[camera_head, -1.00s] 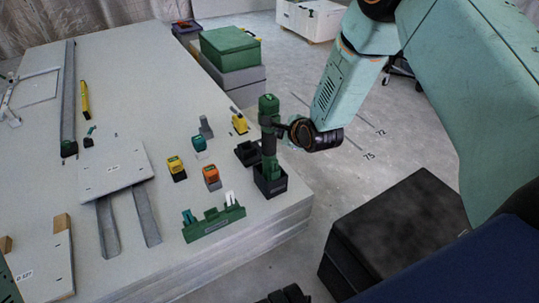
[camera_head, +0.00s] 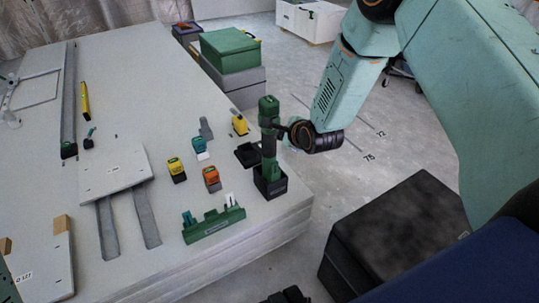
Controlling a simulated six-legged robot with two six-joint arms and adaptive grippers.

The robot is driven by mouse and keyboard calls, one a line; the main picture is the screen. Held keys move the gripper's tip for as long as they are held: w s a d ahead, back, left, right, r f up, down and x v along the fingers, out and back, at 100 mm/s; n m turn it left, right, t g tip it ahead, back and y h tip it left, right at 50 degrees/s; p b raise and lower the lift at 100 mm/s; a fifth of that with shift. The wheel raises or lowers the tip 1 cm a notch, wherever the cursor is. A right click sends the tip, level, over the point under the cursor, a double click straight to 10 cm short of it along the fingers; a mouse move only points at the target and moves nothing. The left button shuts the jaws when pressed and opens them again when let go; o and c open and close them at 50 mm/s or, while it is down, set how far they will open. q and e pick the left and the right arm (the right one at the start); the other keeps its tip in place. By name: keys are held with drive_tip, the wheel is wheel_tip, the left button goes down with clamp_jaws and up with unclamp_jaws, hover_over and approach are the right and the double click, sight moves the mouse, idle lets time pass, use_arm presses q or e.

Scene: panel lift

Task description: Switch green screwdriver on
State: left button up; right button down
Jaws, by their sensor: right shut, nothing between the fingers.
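A green and black screwdriver (camera_head: 268,140) stands upright in a black square holder (camera_head: 270,183) near the right edge of the table. My right gripper (camera_head: 283,129) comes in from the right at the height of the screwdriver's upper body. Its fingers are shut with nothing between them. The fingertips are close against the right side of the screwdriver; I cannot tell whether they touch it. The screwdriver's switch is too small to make out. My left gripper is not in view.
A green rack (camera_head: 213,224) stands in front on the table (camera_head: 120,75). Orange (camera_head: 211,179), yellow (camera_head: 176,170) and teal (camera_head: 200,147) blocks stand left of the holder. A green box (camera_head: 231,50) sits behind. A black box (camera_head: 395,235) stands on the floor.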

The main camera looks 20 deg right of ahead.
drive_tip(key=shift+w, duration=0.15)
drive_tip(key=shift+w, duration=0.4)
idle(0.6)
drive_tip(key=shift+s, duration=0.55)
drive_tip(key=s+p, duration=0.2)
drive_tip(key=s, duration=0.4)
drive_tip(key=shift+d, duration=0.4)
